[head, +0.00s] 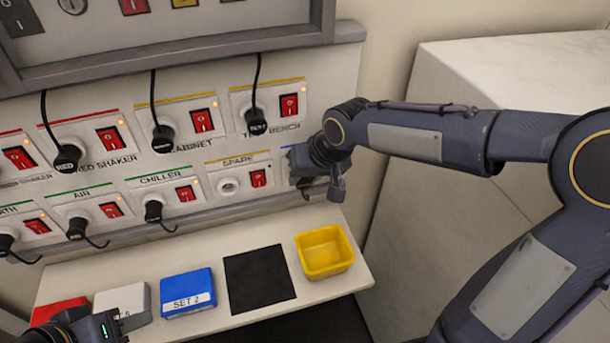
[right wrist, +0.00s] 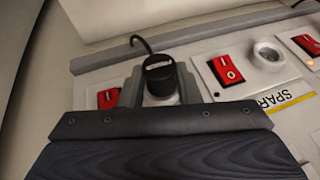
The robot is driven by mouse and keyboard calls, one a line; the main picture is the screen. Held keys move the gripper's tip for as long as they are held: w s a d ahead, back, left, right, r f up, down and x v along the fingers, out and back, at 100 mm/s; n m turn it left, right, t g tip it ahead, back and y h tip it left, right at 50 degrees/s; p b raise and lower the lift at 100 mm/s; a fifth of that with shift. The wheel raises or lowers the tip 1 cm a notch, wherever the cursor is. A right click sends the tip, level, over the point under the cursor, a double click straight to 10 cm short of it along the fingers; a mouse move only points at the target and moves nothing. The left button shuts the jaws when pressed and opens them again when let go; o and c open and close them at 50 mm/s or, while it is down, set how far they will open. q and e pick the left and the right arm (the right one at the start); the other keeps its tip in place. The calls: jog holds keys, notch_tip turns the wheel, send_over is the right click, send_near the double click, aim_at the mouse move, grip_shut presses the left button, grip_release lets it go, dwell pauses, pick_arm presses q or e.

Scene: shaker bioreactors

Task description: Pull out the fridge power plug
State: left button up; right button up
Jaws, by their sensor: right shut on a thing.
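My right gripper (head: 303,165) is at the lower row of the socket panel, at the outlet right of the one marked SPARE. In the right wrist view, its fingers (right wrist: 160,90) are shut on a black plug (right wrist: 158,72) with a cord curving off its end. The plug is at its outlet; I cannot tell whether it is fully seated. Its panel label is hidden by the gripper, so I cannot read whether it says fridge. A red switch (right wrist: 108,98) shows beside it. My left gripper (head: 90,328) is at the lower left, its jaws not clearly seen.
Other black plugs sit in outlets, such as CHILLER (head: 153,210) and the bench plug (head: 256,120). The SPARE outlet (head: 229,186) is empty. Below, a shelf (head: 215,327) holds a yellow tray (head: 325,252), a black mat (head: 259,278) and a blue box (head: 187,290).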

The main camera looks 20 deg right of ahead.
jog(key=shift+s, duration=0.1)
jog(key=shift+s, duration=0.55)
jog(key=shift+s+b, duration=0.3)
jog(key=shift+s, duration=0.05)
jog(key=shift+s, duration=0.35)
jog(key=shift+s, duration=0.1)
jog(key=s, duration=0.2)
jog(key=shift+s+d+b, duration=0.1)
jog(key=shift+s+b, duration=0.25)
jog(key=shift+s, duration=0.05)
